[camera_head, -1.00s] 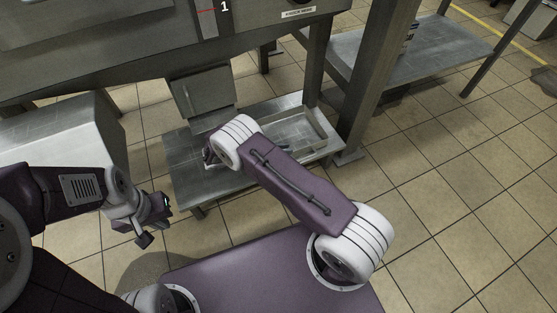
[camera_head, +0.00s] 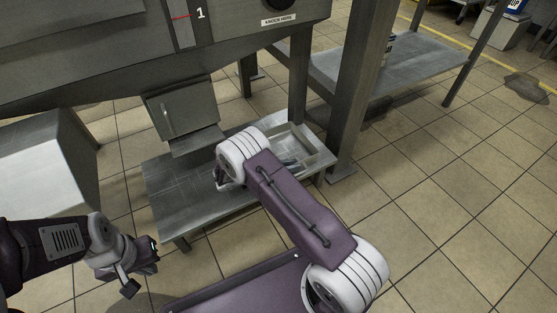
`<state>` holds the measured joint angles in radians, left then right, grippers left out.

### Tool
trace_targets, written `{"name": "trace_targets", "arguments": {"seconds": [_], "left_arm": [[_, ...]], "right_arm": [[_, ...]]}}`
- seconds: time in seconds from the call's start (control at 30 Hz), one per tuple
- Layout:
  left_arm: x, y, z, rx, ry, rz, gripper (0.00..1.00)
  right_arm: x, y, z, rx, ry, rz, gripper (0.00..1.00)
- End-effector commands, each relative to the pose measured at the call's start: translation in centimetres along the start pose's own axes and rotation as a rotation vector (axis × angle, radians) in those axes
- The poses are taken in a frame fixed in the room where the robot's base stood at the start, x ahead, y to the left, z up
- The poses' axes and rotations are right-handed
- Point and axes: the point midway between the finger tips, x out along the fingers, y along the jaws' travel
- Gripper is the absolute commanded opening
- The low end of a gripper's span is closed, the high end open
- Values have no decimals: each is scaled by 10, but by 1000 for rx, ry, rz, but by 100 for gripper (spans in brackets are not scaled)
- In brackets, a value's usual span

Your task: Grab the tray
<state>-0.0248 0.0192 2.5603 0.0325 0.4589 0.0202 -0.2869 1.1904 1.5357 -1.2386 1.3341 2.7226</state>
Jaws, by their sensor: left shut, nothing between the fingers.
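A shallow grey metal tray (camera_head: 318,153) sits at the right end of the low metal shelf under the mixer. Its far and right rims show; my right forearm covers part of its near side. Small dark items seem to lie inside it, too unclear to name. My right arm reaches over the shelf, its white wrist joint left of the tray. The right gripper's fingers are hidden behind that joint, so I cannot tell whether they touch anything. My left gripper (camera_head: 142,272) is at lower left, shut and empty, above the floor and well away from the tray.
The low shelf (camera_head: 185,200) has bare room on its left. The mixer body with a small hatch (camera_head: 183,110) hangs above it. A metal leg (camera_head: 355,90) stands right of the tray. Another steel table (camera_head: 425,65) stands behind. The tiled floor at right is clear.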

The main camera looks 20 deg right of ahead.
Motion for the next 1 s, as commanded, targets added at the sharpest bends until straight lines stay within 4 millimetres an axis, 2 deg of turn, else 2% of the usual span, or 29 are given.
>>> {"name": "trace_targets", "arguments": {"seconds": [0.2, 0.27, 1.0], "left_arm": [[0, 0, 0, 0, 1, 0, 0], [0, 0, 0, 0, 1, 0, 0], [0, 0, 0, 0, 1, 0, 0]], "right_arm": [[1, 0, -2, 1, 0, -1, 14], [1, 0, -2, 1, 0, -1, 0], [1, 0, -1, 0, -1, -1, 0]]}}
